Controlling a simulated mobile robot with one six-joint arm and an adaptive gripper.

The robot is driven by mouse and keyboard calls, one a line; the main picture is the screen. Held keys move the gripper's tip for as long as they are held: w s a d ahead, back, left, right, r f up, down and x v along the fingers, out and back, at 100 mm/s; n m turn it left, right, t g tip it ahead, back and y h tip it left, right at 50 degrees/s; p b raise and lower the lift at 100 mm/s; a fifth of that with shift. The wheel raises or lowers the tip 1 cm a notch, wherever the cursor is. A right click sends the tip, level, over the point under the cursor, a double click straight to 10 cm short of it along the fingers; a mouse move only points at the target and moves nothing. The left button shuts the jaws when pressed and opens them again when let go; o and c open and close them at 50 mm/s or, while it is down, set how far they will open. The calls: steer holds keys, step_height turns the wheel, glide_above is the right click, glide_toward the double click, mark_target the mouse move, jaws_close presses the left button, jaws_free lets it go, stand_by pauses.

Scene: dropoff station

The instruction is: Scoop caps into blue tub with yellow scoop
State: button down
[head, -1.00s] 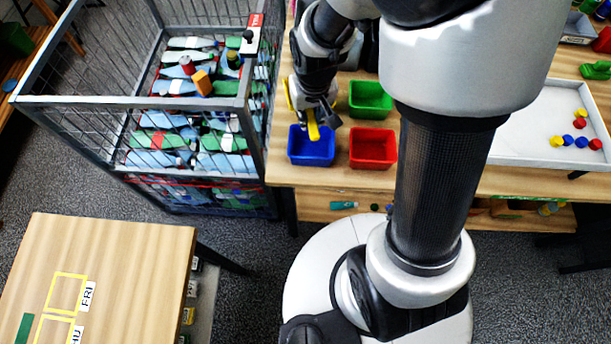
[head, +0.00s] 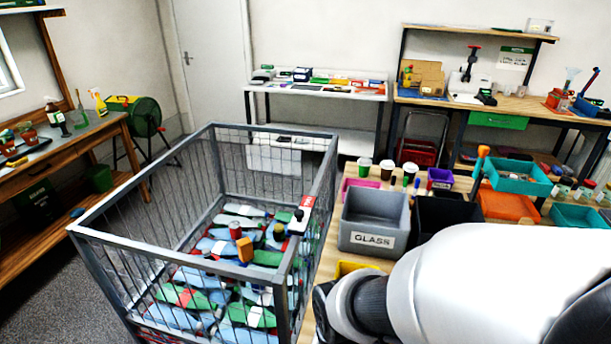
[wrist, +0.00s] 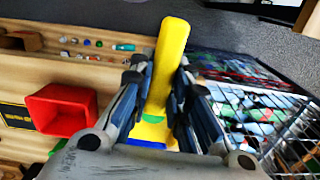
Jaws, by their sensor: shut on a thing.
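In the wrist view my gripper (wrist: 160,88) is shut on the yellow scoop (wrist: 174,50), with a finger on each side of its handle. The blue tub (wrist: 146,144) shows as a small blue strip below the fingers; most of it is hidden. A green patch beside it may be a cap; I cannot tell. The red tub (wrist: 62,108) stands to the left of my gripper. The head view now looks across the room and shows neither my gripper nor the blue tub. Whether the scoop holds caps is hidden.
A grey GLASS bin (head: 366,240) and a black bin (head: 445,216) stand on the bench. Small items lie on a lower shelf (wrist: 85,50).

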steer(key=shift+w+d+r+g+p, duration=0.1)
steer(key=shift+r+g+p, duration=0.25)
steer(key=shift+p, duration=0.8)
steer(key=shift+w+d+r+p, duration=0.1)
steer(key=shift+w+r+p, duration=0.1)
steer(key=shift+p, duration=0.15)
steer(key=w+r+g+y+p, duration=0.1)
steer(key=g+p, duration=0.1)
steer(key=w+r+g+p, duration=0.1)
steer(key=g, duration=0.1)
steer(key=shift+d+r+y+p, duration=0.2)
steer(key=shift+d+y+p, duration=0.15)
steer(key=shift+d+y, duration=0.05)
steer(key=shift+w+f, duration=0.1)
steer(key=shift+f, duration=0.05)
step_height(320, 180, up, 9)
steer(key=p, duration=0.8)
